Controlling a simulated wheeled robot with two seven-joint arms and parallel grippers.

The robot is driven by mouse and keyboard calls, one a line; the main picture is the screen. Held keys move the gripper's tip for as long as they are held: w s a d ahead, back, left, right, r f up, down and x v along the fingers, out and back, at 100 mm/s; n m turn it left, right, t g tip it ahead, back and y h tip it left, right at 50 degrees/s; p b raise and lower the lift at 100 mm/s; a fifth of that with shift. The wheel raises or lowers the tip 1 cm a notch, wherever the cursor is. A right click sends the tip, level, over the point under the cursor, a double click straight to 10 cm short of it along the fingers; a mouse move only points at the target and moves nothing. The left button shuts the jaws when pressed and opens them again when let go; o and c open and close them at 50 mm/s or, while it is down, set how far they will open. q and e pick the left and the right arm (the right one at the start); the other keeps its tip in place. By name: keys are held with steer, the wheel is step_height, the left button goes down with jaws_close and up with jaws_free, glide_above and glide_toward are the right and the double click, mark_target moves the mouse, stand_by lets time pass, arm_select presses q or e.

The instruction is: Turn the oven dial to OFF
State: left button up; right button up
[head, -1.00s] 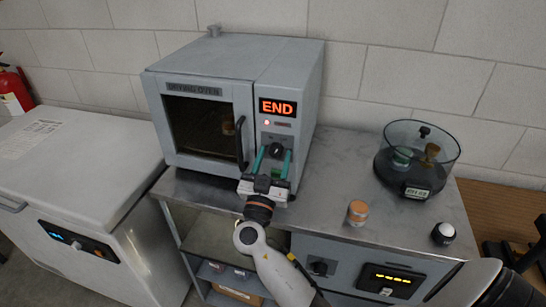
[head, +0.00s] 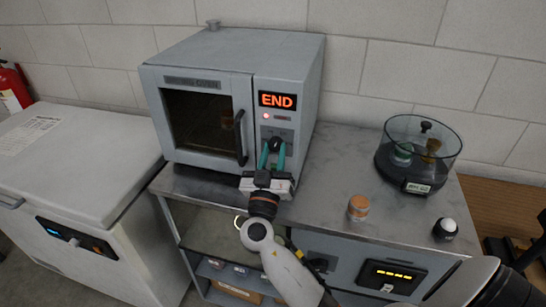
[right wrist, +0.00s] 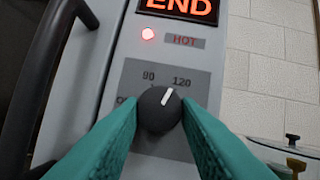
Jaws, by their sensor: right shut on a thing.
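The drying oven (head: 290,75) stands on the metal counter, its door closed. Its display (head: 278,100) reads END, and a red lamp by HOT (right wrist: 148,34) is lit. The round black dial (right wrist: 158,112) sits on the panel below; it also shows in the head view (head: 275,143). Its white mark points up and slightly right, between 90 and 120. A label at the dial's left is mostly hidden by a finger. My right gripper (head: 271,154) has its teal fingers shut on the dial from both sides, as the right wrist view shows (right wrist: 160,118). My left gripper is out of view.
The black door handle (head: 240,138) is just left of the dial. A glass desiccator (head: 405,165), an orange-topped jar (head: 358,208) and a small white-topped black item (head: 445,229) stand on the counter to the right. A white chest freezer (head: 85,145) is at left.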

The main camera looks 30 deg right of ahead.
steer(key=n+t+y, duration=0.1)
steer(key=n, duration=0.1)
steer(key=shift+n, duration=0.4)
steer(key=shift+s+n+y, duration=0.1)
steer(key=shift+n+y, duration=0.2)
steer(key=shift+n, duration=0.4)
steer(key=shift+d+r+n+t+y, duration=0.15)
steer(key=shift+n+t+y, duration=0.25)
steer(key=shift+n+y, duration=0.55)
steer(key=n+p, duration=0.1)
steer(key=n, duration=0.2)
steer(key=shift+s+r+y+p, duration=0.1)
steer(key=shift+r+y+p, duration=0.15)
steer(key=shift+p, duration=0.15)
steer(key=n+g+y+p, duration=0.1)
steer(key=n+p, duration=0.3)
steer(key=p, duration=0.2)
steer(key=n+g+y+p, duration=0.1)
steer(key=n+p, duration=0.3)
steer(key=p, duration=0.1)
steer(key=r+n+y+p, duration=0.1)
steer(key=n+y+p, duration=0.1)
steer(key=n+p, duration=0.3)
steer(key=shift+s+d+g+p, duration=0.1)
steer(key=shift+g+p, duration=0.3)
steer(key=shift+p, duration=0.45)
steer(key=shift+f+n+g+p, duration=0.1)
steer(key=shift+n+g+p, duration=0.5)
steer(key=shift+n+p, duration=0.5)
